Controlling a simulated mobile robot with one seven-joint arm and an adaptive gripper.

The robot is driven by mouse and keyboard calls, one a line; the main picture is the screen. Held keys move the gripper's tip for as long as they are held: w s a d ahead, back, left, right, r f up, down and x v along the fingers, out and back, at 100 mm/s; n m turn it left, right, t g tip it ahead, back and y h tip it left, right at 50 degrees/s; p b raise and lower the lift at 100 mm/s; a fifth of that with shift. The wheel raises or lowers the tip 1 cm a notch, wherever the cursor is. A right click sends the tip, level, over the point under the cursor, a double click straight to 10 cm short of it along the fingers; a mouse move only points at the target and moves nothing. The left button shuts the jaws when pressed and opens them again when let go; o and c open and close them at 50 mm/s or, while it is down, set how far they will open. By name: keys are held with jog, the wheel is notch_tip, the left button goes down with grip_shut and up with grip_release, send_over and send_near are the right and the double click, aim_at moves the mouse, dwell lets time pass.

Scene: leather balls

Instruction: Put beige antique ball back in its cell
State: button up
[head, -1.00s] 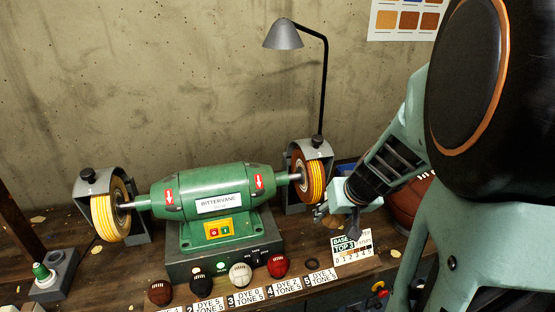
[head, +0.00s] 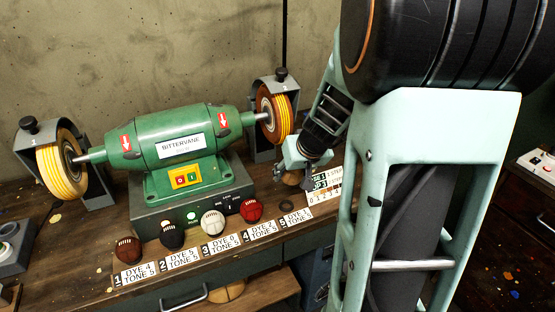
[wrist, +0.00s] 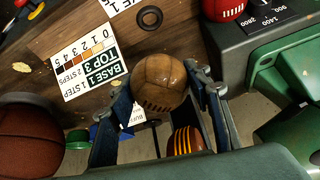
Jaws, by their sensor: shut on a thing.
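My gripper (wrist: 155,95) is shut on a tan-brown leather ball (wrist: 158,83) with dark lacing, its fingers on either side of it. In the head view my gripper (head: 297,172) is above the bench, right of the grinder, with the ball partly hidden under it. An empty black ring (head: 287,208) lies at the right end of the row of balls, behind label 5 (head: 296,218). The ring also shows in the wrist view (wrist: 137,17), beyond the ball and apart from it.
Dark brown (head: 129,250), black (head: 171,236), white (head: 212,222) and red (head: 251,210) balls stand left of the ring behind labels. The green grinder (head: 170,150) stands behind them. A tone card (head: 322,186) lies to the right. A larger brown ball (wrist: 30,142) is near my gripper.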

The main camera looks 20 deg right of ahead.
jog(key=b, duration=0.3)
send_over(284, 201)
jog(key=s, duration=0.2)
jog(key=f, duration=0.4)
jog(key=shift+w+f, duration=0.2)
jog(key=shift+f, duration=0.1)
jog(key=shift+f+b, duration=1.55)
jog(key=shift+f, duration=0.75)
jog(key=shift+f+b, duration=0.45)
jog(key=shift+b, duration=0.45)
jog(key=o, duration=1)
jog(key=shift+o, duration=0.2)
jog(key=shift+d, duration=0.1)
jog(key=shift+r+p, duration=2.6)
jog(key=shift+r, duration=0.9)
